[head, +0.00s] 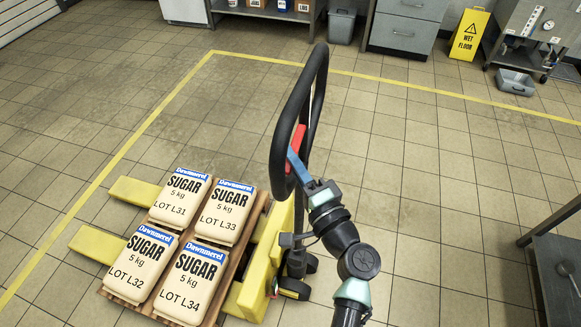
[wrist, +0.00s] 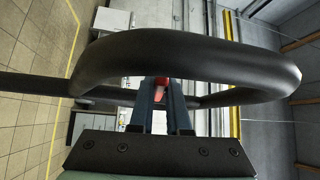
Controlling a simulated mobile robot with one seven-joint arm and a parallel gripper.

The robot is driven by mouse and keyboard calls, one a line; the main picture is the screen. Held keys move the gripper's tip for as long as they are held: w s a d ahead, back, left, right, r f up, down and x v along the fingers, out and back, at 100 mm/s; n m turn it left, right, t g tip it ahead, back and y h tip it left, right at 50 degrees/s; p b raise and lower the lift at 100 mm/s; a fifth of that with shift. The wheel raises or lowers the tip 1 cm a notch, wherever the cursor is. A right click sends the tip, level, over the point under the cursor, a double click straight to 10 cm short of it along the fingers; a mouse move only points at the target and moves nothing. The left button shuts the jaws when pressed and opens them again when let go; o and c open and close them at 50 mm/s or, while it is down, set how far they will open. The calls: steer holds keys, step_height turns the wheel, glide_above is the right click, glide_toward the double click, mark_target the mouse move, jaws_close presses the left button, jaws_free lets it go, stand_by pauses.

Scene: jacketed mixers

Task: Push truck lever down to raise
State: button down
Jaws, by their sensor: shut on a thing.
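The yellow pallet truck (head: 250,285) stands at the lower middle of the head view. Its black loop handle (head: 311,85) rises upright above it, and a red lever (head: 298,136) sits inside the loop. My gripper (head: 293,157) reaches the handle from the lower right, with its blue fingers at the lever. In the wrist view the handle (wrist: 190,58) spans the picture, and the lever (wrist: 161,83) shows between the fingertips of my gripper (wrist: 161,90). The fingers are shut on the lever, and they partly hide it.
A wooden pallet (head: 222,268) on the forks (head: 100,245) carries several sugar bags (head: 180,197). Yellow floor tape (head: 150,120) borders the area. A wet floor sign (head: 469,35) and a steel cart (head: 525,40) stand at the back right. A dark table (head: 555,260) is at right. The tiles between are clear.

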steer(key=shift+w+d+f+n+t+y+b, duration=0.15)
steer(key=shift+f+n+t+y+b, duration=0.55)
steer(key=shift+b, duration=3.6)
steer(key=shift+w+f+n+b, duration=0.1)
steer(key=shift+f+n+b, duration=0.15)
steer(key=shift+b, duration=0.8)
steer(key=shift+r, duration=0.15)
steer(key=c, duration=0.9)
jaws_free()
steer(key=b+v, duration=0.2)
steer(key=v, duration=1.1)
steer(key=shift+r+b, duration=0.1)
steer(key=shift+b, duration=0.2)
